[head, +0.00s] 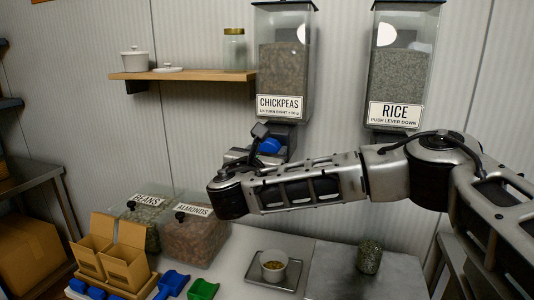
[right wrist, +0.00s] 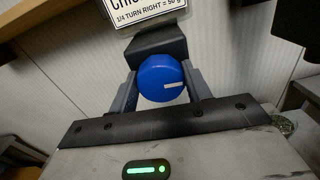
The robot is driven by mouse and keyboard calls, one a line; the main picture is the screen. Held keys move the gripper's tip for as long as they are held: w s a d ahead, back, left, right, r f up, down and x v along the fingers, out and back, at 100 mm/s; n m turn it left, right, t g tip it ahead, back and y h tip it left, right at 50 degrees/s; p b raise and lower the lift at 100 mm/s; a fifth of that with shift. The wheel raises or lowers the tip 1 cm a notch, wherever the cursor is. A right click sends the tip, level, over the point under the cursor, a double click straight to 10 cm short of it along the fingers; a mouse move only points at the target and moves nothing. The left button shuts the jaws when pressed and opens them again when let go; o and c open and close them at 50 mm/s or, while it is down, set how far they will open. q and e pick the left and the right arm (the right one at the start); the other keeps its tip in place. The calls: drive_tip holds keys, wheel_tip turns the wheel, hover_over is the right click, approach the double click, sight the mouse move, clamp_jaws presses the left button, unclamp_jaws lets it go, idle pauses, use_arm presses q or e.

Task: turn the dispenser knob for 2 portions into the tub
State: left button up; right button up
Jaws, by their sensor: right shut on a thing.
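The chickpea dispenser (head: 283,75) hangs on the wall, its label reading "1/4 turn right = 50 g". Its blue knob (right wrist: 161,80) sits below the label, and a white mark on it points to the right in the right wrist view. My right gripper (right wrist: 160,90) is shut on the knob, one finger on each side. In the head view the knob (head: 269,147) is partly hidden by my right gripper (head: 262,143). The tub (head: 273,264), a small white one with some chickpea-coloured contents, stands on a square tray (head: 273,271) on the counter below. My left gripper is not in view.
A rice dispenser (head: 402,70) hangs to the right. Bins of beans (head: 146,214) and almonds (head: 195,236), open cardboard boxes (head: 125,245) and blue and green scoops (head: 203,289) stand at left. A filled jar (head: 369,257) stands right of the tray. A wooden shelf (head: 190,76) is at upper left.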

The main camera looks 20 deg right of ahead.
drive_tip(key=shift+d+f+m+b, duration=0.1)
drive_tip(key=shift+f+m+b, duration=0.2)
drive_tip(key=shift+m+b, duration=1.1)
drive_tip(key=shift+m, duration=0.5)
drive_tip(key=m+b, duration=0.8)
drive_tip(key=m, duration=0.3)
drive_tip(key=shift+s+f, duration=0.1)
drive_tip(key=shift+f, duration=0.05)
drive_tip(key=shift+m+b, duration=0.5)
drive_tip(key=shift+m, duration=0.6)
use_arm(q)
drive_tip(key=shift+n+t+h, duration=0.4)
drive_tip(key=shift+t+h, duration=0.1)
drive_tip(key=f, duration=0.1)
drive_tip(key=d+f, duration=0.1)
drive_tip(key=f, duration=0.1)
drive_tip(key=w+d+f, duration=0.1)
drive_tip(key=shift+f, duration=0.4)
